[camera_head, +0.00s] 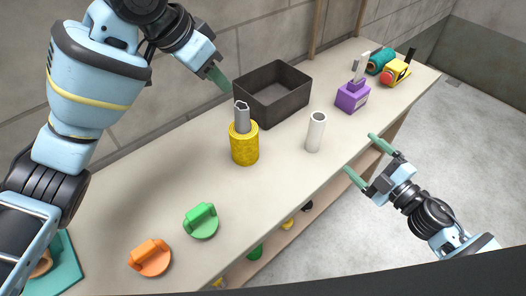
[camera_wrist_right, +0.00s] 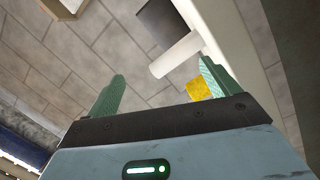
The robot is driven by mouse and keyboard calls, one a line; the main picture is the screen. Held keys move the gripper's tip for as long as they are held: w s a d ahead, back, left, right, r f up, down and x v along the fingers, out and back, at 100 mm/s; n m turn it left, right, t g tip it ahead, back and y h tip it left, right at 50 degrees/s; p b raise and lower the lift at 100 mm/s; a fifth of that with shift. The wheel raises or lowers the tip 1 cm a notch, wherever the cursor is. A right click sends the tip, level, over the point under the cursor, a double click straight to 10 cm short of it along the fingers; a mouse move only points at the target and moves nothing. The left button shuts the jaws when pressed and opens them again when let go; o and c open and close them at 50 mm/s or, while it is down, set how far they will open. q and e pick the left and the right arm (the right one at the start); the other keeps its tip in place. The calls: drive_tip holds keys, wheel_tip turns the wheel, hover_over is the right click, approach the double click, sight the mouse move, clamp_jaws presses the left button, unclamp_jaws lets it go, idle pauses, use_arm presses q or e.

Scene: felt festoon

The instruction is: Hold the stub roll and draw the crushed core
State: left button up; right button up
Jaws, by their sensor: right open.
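The stub roll (camera_head: 244,150) is a yellow, textured roll standing upright on the bench. The crushed core (camera_head: 242,116) is a grey tube with a dented mouth, sticking up out of the roll's top. My left gripper (camera_head: 219,78) hangs above and behind the roll, left of the dark bin, clear of the roll; its fingers overlap, so its opening is hidden. My right gripper (camera_head: 361,155) is open and empty beside the bench's front edge, right of the white tube. In the right wrist view, part of the yellow roll (camera_wrist_right: 199,90) shows beyond one green finger.
A white tube (camera_head: 316,132) stands upright between the roll and my right gripper. A dark open bin (camera_head: 286,107) is behind. A purple block (camera_head: 350,98), teal roll (camera_head: 377,62) and yellow-red device (camera_head: 396,71) stand farther right. Green (camera_head: 201,222) and orange (camera_head: 150,258) pieces lie nearer.

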drive_tip(key=w+a+r+n+y, duration=0.3)
drive_tip(key=w+r+n, duration=0.1)
drive_tip(key=r+n, duration=0.4)
drive_tip(key=w+a+r+n, duration=0.2)
drive_tip(key=a+r+n, duration=0.2)
drive_tip(key=a+n, duration=0.3)
drive_tip(key=n+g+h, duration=0.2)
drive_tip(key=n+g, duration=0.1)
drive_tip(key=n, duration=0.5)
hover_over(253, 149)
drive_tip(key=s+d, duration=0.1)
drive_tip(key=d, duration=0.3)
wheel_tip(253, 149, down, 6)
drive_tip(key=f, duration=0.1)
drive_tip(key=s+a+f+n+g, duration=0.1)
drive_tip(key=f, duration=0.1)
drive_tip(key=s+f+n+g+h, duration=0.1)
drive_tip(key=shift+a+f, duration=0.4)
drive_tip(key=shift+f, duration=0.15)
drive_tip(key=shift+x, duration=3.85)
drive_tip(key=shift+c, duration=0.3)
drive_tip(key=c, duration=1.2)
